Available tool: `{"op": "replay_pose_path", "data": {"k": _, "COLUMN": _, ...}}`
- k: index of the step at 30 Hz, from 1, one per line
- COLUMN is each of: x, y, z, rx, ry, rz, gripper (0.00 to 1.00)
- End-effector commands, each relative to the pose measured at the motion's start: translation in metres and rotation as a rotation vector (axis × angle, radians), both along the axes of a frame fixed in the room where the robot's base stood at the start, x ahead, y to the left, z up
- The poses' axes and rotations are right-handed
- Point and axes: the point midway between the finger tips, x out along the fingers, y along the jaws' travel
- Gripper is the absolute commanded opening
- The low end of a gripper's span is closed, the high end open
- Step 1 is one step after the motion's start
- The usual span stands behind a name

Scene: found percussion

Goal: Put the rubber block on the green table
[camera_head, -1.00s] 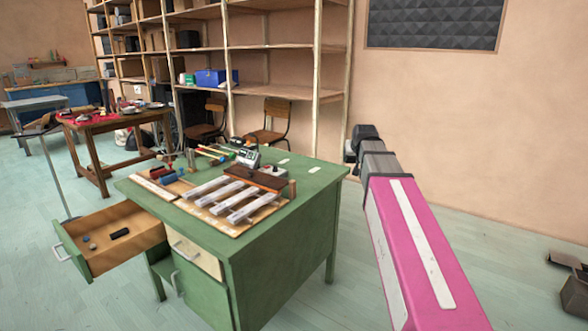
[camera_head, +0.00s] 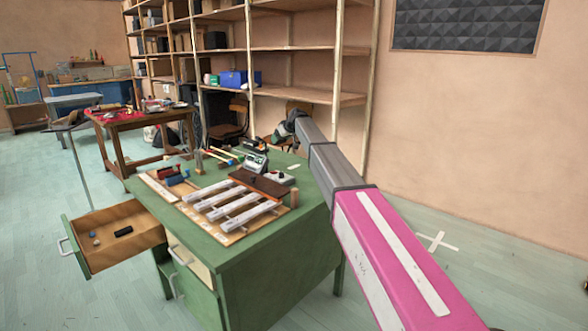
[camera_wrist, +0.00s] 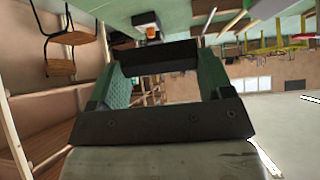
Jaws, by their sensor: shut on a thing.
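My gripper (camera_wrist: 158,62) is shut on a dark, flat-sided block (camera_wrist: 160,57), seen across the fingertips in the wrist view; it appears to be the rubber block. The fingers have green inner faces. In the head view my gripper (camera_head: 287,127) is small and dark at the end of my arm, in front of the shelf and chair and beyond the far right part of the green table (camera_head: 240,258). The held block is hard to make out there. The table carries a board with pale bars (camera_head: 232,203) and a brown block (camera_head: 260,186).
The open drawer (camera_head: 110,240) juts out left and holds a black piece (camera_head: 123,231) and small round things. A meter-like device (camera_head: 256,162) and sticks lie at the table's back. A wooden shelf (camera_head: 300,95) stands behind. The table's right front corner is bare.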

Motion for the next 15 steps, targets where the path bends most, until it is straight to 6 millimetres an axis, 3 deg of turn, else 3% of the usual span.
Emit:
{"op": "replay_pose_path", "data": {"k": 1, "x": 0.011, "y": 0.015, "z": 0.000, "rx": 0.000, "ry": 0.000, "rz": 0.025, "gripper": 0.50}}
{"op": "replay_pose_path", "data": {"k": 3, "x": 0.015, "y": 0.027, "z": 0.000, "rx": 0.000, "ry": 0.002, "rz": 0.048, "gripper": 0.50}}
{"op": "replay_pose_path", "data": {"k": 6, "x": 0.016, "y": 0.034, "z": -0.002, "rx": 0.000, "ry": 0.001, "rz": 0.067, "gripper": 0.50}}
{"op": "replay_pose_path", "data": {"k": 10, "x": 0.009, "y": 0.021, "z": -0.011, "rx": -0.001, "ry": 0.002, "rz": 0.071, "gripper": 0.50}}
{"op": "replay_pose_path", "data": {"k": 15, "x": -0.004, "y": -0.011, "z": -0.032, "rx": 0.000, "ry": 0.003, "rz": 0.069, "gripper": 0.50}}
